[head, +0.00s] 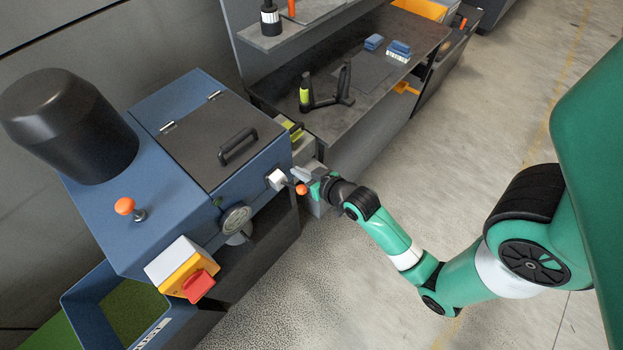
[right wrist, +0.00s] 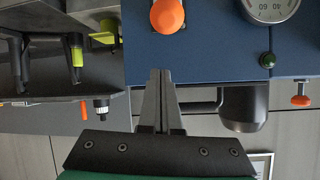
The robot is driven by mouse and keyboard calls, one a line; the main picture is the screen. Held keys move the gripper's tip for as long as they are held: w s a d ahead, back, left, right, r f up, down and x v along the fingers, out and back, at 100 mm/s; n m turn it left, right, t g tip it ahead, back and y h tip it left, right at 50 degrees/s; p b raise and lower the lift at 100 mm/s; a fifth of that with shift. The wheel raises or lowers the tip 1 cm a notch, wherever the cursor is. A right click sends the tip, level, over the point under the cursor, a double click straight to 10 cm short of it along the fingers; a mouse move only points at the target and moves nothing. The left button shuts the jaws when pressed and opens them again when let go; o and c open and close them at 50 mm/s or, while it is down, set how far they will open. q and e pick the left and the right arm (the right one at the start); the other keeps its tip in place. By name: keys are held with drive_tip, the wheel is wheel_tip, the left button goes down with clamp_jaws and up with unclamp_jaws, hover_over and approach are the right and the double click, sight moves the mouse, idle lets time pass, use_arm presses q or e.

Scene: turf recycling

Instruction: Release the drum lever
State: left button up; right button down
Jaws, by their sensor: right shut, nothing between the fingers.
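The drum lever, with an orange ball knob (head: 301,189) and a pale hub (head: 278,180), sits on the front of the blue machine (head: 185,195). In the right wrist view the orange knob (right wrist: 167,16) is at the top, just beyond my fingertips. My right gripper (head: 297,173) is beside the knob. Its fingers (right wrist: 158,72) are shut together with nothing between them, and a gap shows between the tips and the knob in the wrist view. My left gripper is not in view.
A dark workbench (head: 350,110) is behind. The floor (head: 440,170) is clear.

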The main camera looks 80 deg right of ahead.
sight(303, 187)
drive_tip(key=f, duration=0.2)
drive_tip(key=a+f, duration=0.1)
drive_tip(key=shift+s, duration=0.4)
drive_tip(key=shift+s+a+f+b, duration=0.15)
drive_tip(key=shift+s+a+b, duration=0.05)
drive_tip(key=shift+b, duration=0.1)
